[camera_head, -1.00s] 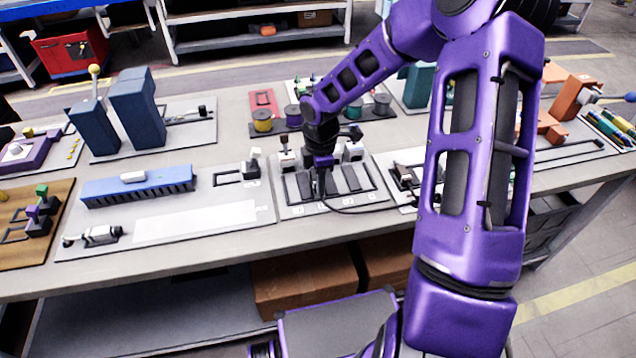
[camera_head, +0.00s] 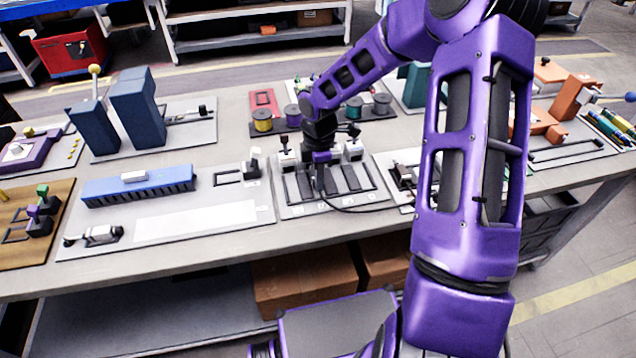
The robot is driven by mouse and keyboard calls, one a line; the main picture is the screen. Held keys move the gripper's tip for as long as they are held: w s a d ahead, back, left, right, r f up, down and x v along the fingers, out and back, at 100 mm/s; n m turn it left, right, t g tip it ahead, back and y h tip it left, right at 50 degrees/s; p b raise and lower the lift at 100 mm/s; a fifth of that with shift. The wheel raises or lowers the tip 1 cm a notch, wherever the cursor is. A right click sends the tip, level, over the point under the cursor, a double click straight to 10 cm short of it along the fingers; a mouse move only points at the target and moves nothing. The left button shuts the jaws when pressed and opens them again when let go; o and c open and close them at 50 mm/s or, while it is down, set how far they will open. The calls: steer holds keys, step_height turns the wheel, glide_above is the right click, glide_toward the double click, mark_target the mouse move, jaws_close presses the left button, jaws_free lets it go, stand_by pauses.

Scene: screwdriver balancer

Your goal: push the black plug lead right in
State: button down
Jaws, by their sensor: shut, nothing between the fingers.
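My gripper (camera_head: 319,186) is shut and empty, pointing down over the grey panel (camera_head: 290,211) at the middle of the table. The panel has several dark parallel slots or bars and small white blocks at its back. A thin black lead (camera_head: 358,211) curves from just below my gripper to the right along the panel's front edge. The plug on its end is too small and too hidden by my gripper to make out. I cannot tell how deep it sits or whether my fingers touch it.
A blue ribbed block (camera_head: 138,186) lies on the panel to the left. Spools (camera_head: 263,121) stand behind my gripper. A panel with dark fittings (camera_head: 402,177) lies close on the right, partly behind my arm. The pale strip (camera_head: 195,222) at front left is clear.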

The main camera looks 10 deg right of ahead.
steer(key=shift+s, duration=0.1)
steer(key=shift+s, duration=0.55)
step_height(320, 180, up, 3)
steer(key=p, duration=0.3)
step_height(320, 180, up, 4)
